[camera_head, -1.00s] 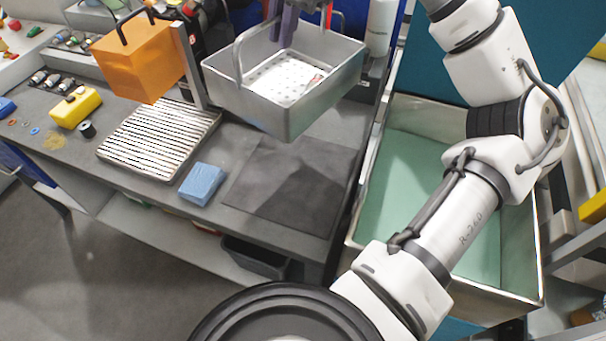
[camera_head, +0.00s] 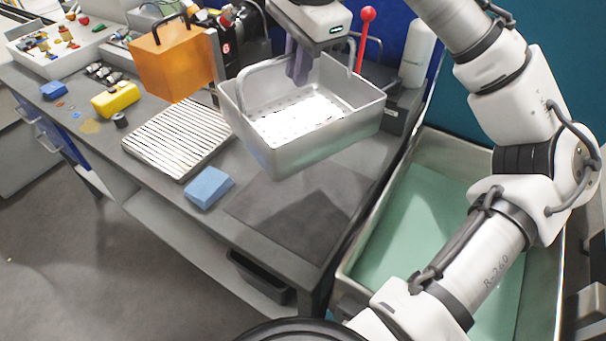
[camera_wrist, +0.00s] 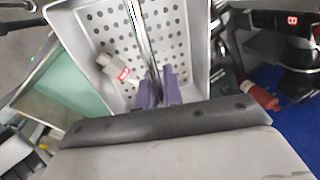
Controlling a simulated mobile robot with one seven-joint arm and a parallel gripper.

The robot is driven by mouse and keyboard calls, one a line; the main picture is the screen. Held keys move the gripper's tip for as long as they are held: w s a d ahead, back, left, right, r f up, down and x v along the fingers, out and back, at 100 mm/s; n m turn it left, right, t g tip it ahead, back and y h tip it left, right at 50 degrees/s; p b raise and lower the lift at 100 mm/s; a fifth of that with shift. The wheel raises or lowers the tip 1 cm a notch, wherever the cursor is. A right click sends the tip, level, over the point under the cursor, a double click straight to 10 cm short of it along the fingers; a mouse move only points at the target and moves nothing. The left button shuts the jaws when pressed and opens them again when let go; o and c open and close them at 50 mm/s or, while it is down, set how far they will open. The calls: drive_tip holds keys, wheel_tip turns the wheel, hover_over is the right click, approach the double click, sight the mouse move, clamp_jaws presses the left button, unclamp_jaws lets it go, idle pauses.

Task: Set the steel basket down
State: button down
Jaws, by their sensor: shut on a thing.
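My gripper (camera_head: 300,68) has its purple fingers shut on the handle of the steel basket (camera_head: 325,142). The basket hangs upright and looks to be above the dark mat (camera_head: 285,212) on the grey bench; I cannot tell the exact gap. In the wrist view, the fingers (camera_wrist: 157,92) close on the handle bar, and the basket's perforated floor lies below. A small pale item with a red label (camera_wrist: 118,68) lies inside the basket. The basket hides the back part of the mat.
A blue block (camera_head: 209,187) lies left of the mat, beside a ribbed metal plate (camera_head: 175,140). An orange box (camera_head: 172,65) stands behind the plate. A red-knobbed lever (camera_head: 365,30) and a white cylinder (camera_head: 417,55) are behind the basket. A large green-floored bin (camera_head: 410,225) is right of the bench.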

sight(305, 129)
drive_tip(key=s+x, duration=0.1)
drive_tip(key=x, duration=0.3)
drive_tip(key=d+x, duration=0.1)
drive_tip(key=x, duration=0.4)
drive_tip(key=s+x, duration=0.1)
drive_tip(key=x, duration=0.3)
drive_tip(key=shift+s+d+f+p, duration=0.2)
drive_tip(key=shift+d+f+p, duration=0.15)
drive_tip(key=shift+f, duration=0.2)
drive_tip(key=shift+s+f, duration=0.2)
drive_tip(key=shift+f, duration=1.95)
drive_tip(key=c, duration=1.5)
unclamp_jaws()
drive_tip(key=shift+w+f, duration=0.15)
drive_tip(key=shift+c, duration=0.2)
drive_tip(key=b+v, duration=0.1)
drive_tip(key=v, duration=1.1)
